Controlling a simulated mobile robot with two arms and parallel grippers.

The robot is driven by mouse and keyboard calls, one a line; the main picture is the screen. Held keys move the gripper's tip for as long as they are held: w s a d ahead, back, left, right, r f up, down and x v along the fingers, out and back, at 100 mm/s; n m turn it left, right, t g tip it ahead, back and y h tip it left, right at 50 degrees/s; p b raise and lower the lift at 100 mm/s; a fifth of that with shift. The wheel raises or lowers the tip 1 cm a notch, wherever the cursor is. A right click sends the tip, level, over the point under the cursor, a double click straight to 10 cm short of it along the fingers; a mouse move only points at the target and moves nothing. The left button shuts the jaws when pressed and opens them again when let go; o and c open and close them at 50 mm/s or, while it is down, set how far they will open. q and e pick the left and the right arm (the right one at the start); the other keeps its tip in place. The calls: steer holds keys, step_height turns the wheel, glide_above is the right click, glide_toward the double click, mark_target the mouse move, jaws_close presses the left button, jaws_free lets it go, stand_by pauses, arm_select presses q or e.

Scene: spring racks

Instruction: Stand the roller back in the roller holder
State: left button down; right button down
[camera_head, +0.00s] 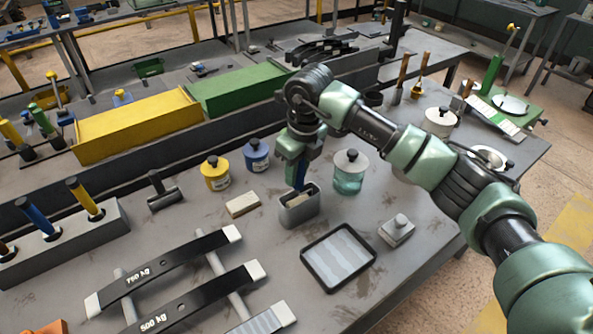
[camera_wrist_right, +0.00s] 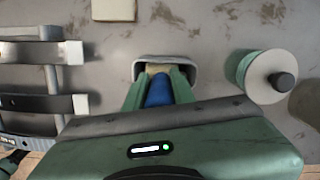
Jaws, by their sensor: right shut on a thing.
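The roller has a blue handle (camera_head: 300,175), held upright by my right gripper (camera_head: 297,165). In the right wrist view the blue handle (camera_wrist_right: 158,90) is clamped between the green fingers. A cream part (camera_wrist_right: 154,68) shows just past the fingertips. The roller holder (camera_head: 300,213) is a small grey open-topped box on the bench, directly below the gripper. Its rim (camera_wrist_right: 192,70) also shows in the right wrist view. The roller's lower end is at or inside the holder's mouth; whether it touches the bottom is hidden. My left gripper is in neither view.
A black-rimmed tray (camera_head: 338,256) and a grey weight (camera_head: 397,229) lie in front. Yellow (camera_head: 215,173) and blue (camera_head: 257,155) jars stand behind left.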

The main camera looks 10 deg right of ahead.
mark_target(297, 183)
steer(key=shift+f+b, duration=1.5)
steer(key=shift+f, duration=0.5)
steer(key=c, duration=1.1)
jaws_free()
steer(key=shift+r, duration=0.1)
steer(key=o, duration=0.5)
steer(key=shift+r+p, duration=1.85)
steer(key=shift+r, duration=1.7)
steer(key=shift+s+f, duration=0.1)
steer(key=shift+f, duration=0.05)
